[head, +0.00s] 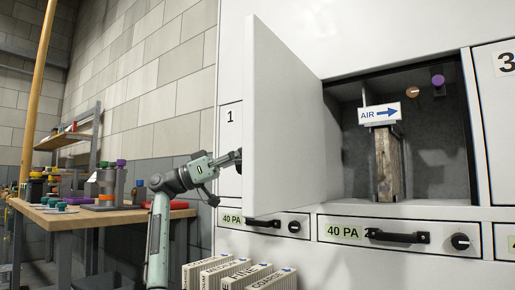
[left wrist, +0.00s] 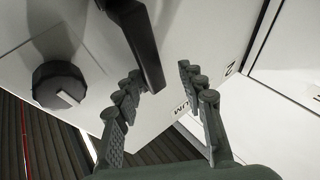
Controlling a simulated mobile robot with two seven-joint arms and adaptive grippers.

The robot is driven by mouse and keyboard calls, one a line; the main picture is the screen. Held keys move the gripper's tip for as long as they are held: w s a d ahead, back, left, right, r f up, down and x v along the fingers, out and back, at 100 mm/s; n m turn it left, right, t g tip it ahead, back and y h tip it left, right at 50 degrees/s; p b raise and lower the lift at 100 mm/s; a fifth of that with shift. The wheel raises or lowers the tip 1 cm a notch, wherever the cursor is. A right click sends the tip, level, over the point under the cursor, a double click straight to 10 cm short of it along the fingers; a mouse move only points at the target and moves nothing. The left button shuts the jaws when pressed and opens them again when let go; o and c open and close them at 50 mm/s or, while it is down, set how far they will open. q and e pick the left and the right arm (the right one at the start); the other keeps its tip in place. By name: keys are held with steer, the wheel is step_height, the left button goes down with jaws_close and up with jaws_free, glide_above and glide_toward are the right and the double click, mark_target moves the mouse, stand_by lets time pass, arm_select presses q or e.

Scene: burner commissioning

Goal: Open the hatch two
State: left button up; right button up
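The hatch two door (head: 284,125) stands swung wide open to the left in the head view, with its inner face showing. The compartment (head: 435,150) behind it is exposed. My left gripper (head: 236,158) is at the door's outer side, its tips partly hidden by the door. In the left wrist view my left gripper (left wrist: 160,72) has its fingers apart. A black bar handle (left wrist: 138,40) on a white panel reaches down between the fingertips, and I see no clear contact. A round dark knob (left wrist: 60,85) sits left of the handle. My right gripper is not in view.
Inside the compartment an AIR arrow sign (head: 380,114) tops a worn upright block (head: 388,165). Drawers with handles (head: 398,237) run below. Several filter panels (head: 262,280) stand in front. A cluttered workbench (head: 90,215) is at left.

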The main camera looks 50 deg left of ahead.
arm_select(q)
steer(key=v, duration=1)
steer(key=shift+s, duration=0.3)
steer(key=shift+a, duration=0.15)
